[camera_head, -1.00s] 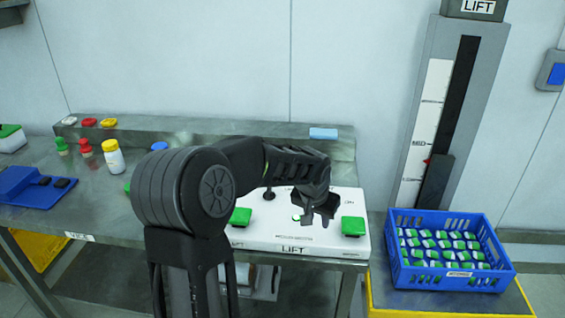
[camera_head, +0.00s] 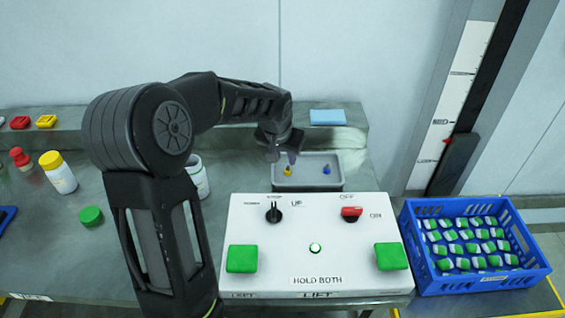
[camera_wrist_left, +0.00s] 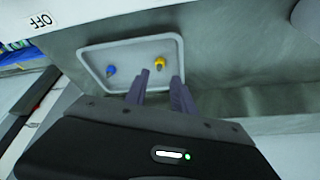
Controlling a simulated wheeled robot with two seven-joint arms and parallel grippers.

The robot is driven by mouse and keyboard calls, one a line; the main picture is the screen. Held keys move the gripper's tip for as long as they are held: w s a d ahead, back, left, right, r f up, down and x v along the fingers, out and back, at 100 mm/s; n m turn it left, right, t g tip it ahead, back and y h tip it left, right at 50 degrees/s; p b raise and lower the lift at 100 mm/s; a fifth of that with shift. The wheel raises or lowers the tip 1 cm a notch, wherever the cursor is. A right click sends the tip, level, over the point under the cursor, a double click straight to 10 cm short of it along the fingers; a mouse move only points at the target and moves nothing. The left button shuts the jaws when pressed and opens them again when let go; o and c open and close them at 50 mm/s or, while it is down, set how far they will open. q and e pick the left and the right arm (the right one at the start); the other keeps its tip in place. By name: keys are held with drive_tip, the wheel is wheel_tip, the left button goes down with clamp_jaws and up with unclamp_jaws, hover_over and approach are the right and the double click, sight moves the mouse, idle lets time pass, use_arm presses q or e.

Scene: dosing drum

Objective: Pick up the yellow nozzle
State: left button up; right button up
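The yellow nozzle (camera_head: 288,171) stands in the left part of a grey tray (camera_head: 310,187) behind the control box. A blue nozzle (camera_head: 326,170) is in the same tray, to its right. My left gripper (camera_head: 283,158) is above the tray, close to the yellow nozzle. In the left wrist view the yellow nozzle (camera_wrist_left: 160,62) shows just beyond the gap between the fingers of my left gripper (camera_wrist_left: 160,80). The fingers are apart and nothing is between them. The blue nozzle (camera_wrist_left: 111,70) is off to the left there. My right gripper is not in view.
The white control box (camera_head: 310,265) with green buttons stands in front of the tray. A blue crate (camera_head: 480,283) of green-and-white items is at right. A yellow-capped bottle (camera_head: 58,172) and a green cap (camera_head: 91,216) are at left. A light blue block (camera_head: 327,117) lies on the back ledge.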

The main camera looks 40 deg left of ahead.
sight(287, 169)
use_arm(q)
drive_tip(key=shift+x, duration=1.2)
drive_tip(key=shift+f+p, duration=0.15)
drive_tip(key=shift+p, duration=0.2)
drive_tip(key=shift+w+f, duration=0.1)
drive_tip(key=shift+f, duration=0.25)
drive_tip(key=p+x, duration=0.1)
drive_tip(key=x, duration=0.2)
drive_tip(key=shift+w+a+f+p, duration=0.1)
drive_tip(key=shift+f+p, duration=0.15)
drive_tip(key=shift+p, duration=0.1)
drive_tip(key=shift+w+f, duration=0.1)
drive_tip(key=shift+f, duration=0.25)
